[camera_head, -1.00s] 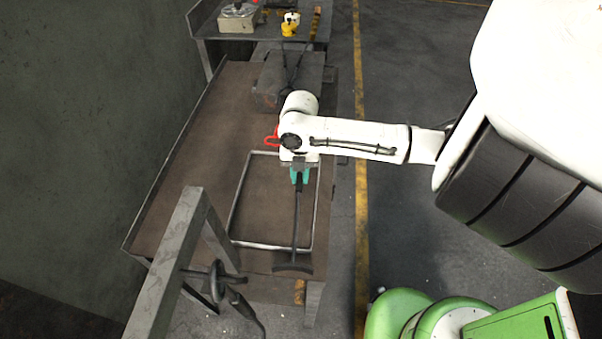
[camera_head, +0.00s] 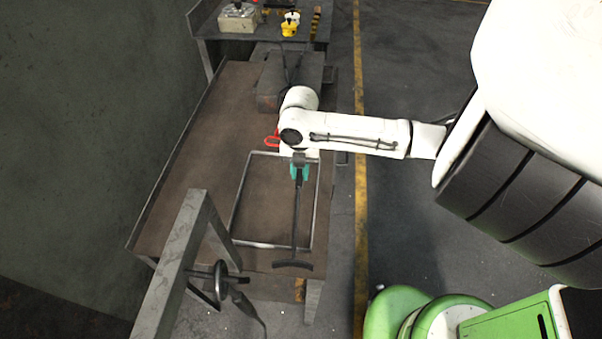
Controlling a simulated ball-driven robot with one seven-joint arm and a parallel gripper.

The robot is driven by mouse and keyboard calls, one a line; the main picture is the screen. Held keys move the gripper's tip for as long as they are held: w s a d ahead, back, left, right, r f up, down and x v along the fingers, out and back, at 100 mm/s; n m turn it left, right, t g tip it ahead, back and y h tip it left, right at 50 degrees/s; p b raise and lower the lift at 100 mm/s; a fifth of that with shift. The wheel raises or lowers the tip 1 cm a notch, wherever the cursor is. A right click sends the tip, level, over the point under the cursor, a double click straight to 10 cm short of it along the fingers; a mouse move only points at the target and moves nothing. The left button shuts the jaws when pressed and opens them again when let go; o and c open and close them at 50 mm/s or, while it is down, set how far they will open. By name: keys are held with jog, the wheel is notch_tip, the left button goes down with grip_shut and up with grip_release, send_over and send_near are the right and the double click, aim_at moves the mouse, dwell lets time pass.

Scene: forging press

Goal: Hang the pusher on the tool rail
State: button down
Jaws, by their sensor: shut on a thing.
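The pusher (camera_head: 296,226) is a dark, thin rod with a curved crosspiece at its near end. It lies along the right part of a light rectangular frame on the brown table, or just above it; I cannot tell which. My gripper (camera_head: 299,172), with teal fingers, is shut on the pusher's far end, and the arm's wrist hides part of it. The tool rail (camera_head: 172,270) seems to be the grey metal beam at the lower left. A dark tool with a ring-shaped part (camera_head: 221,282) hangs at its right side.
The brown table (camera_head: 190,205) carries the light frame (camera_head: 240,200), a red item (camera_head: 272,140) beside my wrist and a dark block (camera_head: 270,88) behind. A workbench (camera_head: 222,36) with small items stands at the back. Grey floor is clear right of the table.

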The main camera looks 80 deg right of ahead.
aim_at(298, 192)
jog(key=shift+a, duration=0.1)
jog(key=shift+s+a+p, duration=0.2)
jog(key=shift+a+p, duration=0.2)
jog(key=shift+a, duration=1.05)
jog(key=shift+s+a+p, duration=0.2)
jog(key=shift+a+p, duration=0.15)
jog(key=shift+a, duration=1.05)
jog(key=shift+r, duration=0.1)
jog(key=shift+r+p, duration=2.3)
jog(key=shift+r, duration=2.15)
